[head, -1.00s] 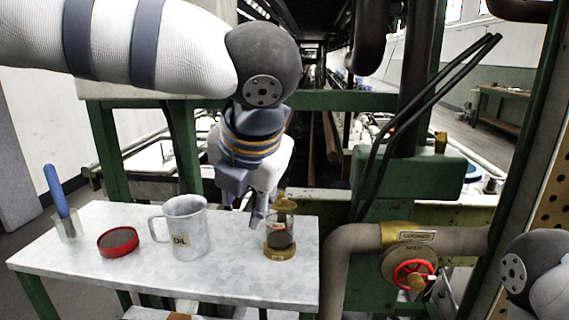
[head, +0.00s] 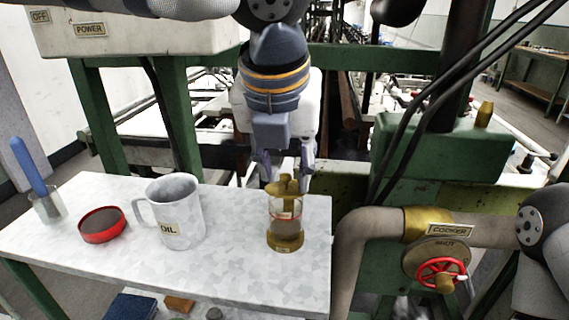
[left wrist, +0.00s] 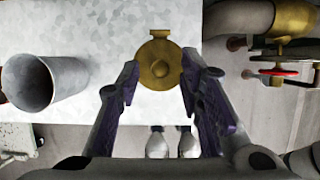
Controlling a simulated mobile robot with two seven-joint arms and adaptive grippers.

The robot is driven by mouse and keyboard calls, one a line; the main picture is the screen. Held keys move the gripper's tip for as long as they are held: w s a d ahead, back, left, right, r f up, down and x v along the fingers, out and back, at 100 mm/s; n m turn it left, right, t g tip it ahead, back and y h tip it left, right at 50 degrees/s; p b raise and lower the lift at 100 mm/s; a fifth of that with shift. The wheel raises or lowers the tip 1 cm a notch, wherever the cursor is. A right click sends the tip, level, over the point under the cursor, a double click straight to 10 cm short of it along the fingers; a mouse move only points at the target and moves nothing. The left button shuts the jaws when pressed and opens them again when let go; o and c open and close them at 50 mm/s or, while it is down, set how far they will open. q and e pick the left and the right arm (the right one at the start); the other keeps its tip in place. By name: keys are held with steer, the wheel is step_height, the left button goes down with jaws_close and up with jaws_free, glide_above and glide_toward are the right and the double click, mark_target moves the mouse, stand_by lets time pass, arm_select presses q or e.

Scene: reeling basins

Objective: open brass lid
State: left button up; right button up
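The brass lid (head: 285,186) tops a small glass oil cup (head: 286,222) with a brass base, upright near the right end of the white table. The lid looks shut. My left gripper (head: 289,172) is open, just behind and above the cup. In the left wrist view its two fingers (left wrist: 158,80) stand on either side of the lid with a gap. My right gripper is out of view; part of my right arm shows at the right edge.
A grey OIL mug (head: 176,215), a red-rimmed round tin (head: 102,226) and a blue-handled tool in a glass (head: 36,180) stand left of the cup on the table (head: 245,262). Right of the table are a pipe (head: 352,250) and a red valve wheel (head: 441,270).

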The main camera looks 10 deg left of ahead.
arm_select(q)
steer(key=shift+w+f, duration=0.1)
jaws_close()
steer(key=w+g, duration=0.1)
steer(key=w+r+g, duration=0.1)
steer(key=g, duration=0.1)
steer(key=shift+r, duration=0.1)
steer(key=shift+w+g+b, duration=0.4)
steer(key=shift+w+g, duration=0.2)
steer(key=shift+g, duration=0.5)
steer(key=shift+w+r+g+b, duration=0.15)
steer(key=shift+w+g+b, duration=0.35)
steer(key=shift+g, duration=0.3)
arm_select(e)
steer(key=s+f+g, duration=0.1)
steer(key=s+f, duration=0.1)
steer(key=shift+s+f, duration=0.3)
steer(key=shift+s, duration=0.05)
arm_select(q)
steer(key=shift+r, duration=0.1)
